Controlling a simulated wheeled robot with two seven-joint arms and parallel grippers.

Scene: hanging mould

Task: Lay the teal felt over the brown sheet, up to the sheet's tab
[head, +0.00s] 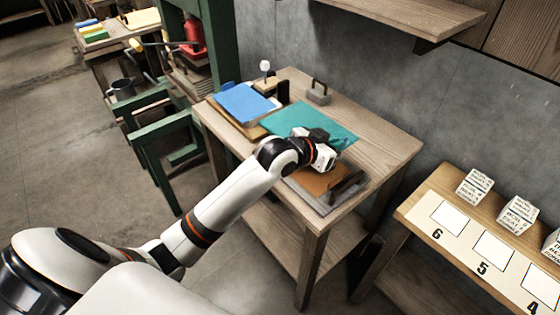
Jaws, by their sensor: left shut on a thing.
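The teal felt (287,118) lies at the middle of the wooden table, its far part flat. My left gripper (336,147) is shut on its near right edge, where a little of the felt shows raised beside the fingers. The brown sheet (316,181) lies nearer the table's front corner, on a grey plate (309,196). The gripper and wrist are above the gap between felt and sheet and hide part of both. I cannot make out the sheet's tab. My right gripper is not in view.
A dark handle-like piece (347,186) stands at the grey plate's right side. A blue sheet (245,102) lies on a brown board at the left. A grey block with a handle (318,93) stands behind the felt. The table's right side is clear.

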